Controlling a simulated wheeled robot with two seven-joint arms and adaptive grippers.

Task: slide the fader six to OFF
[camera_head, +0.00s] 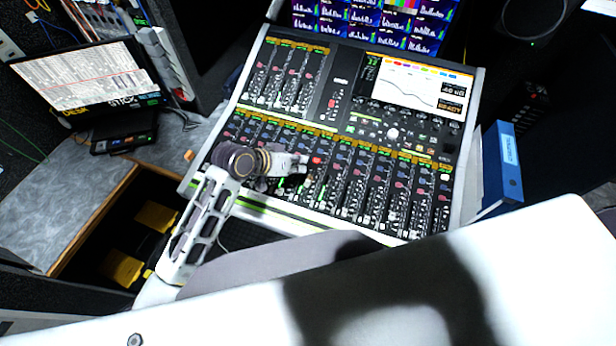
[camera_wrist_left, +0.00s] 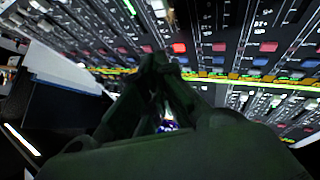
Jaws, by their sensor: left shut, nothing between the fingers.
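The mixing console (camera_head: 340,120) fills the middle of the head view, with rows of channel strips and faders. My left gripper (camera_head: 303,164) reaches over the lower fader bank from the left and hides some strips beneath it. In the left wrist view its dark fingers (camera_wrist_left: 160,62) are shut together with nothing held, close over the console panel (camera_wrist_left: 215,25). Fader six cannot be singled out; the strip numbers are too small to read. Whether the fingertips touch a control cannot be told. My right gripper is not in view.
A blue binder (camera_head: 505,165) stands at the console's right. A screen with coloured meters (camera_head: 375,18) rises behind the console. A large white surface covers the bottom foreground.

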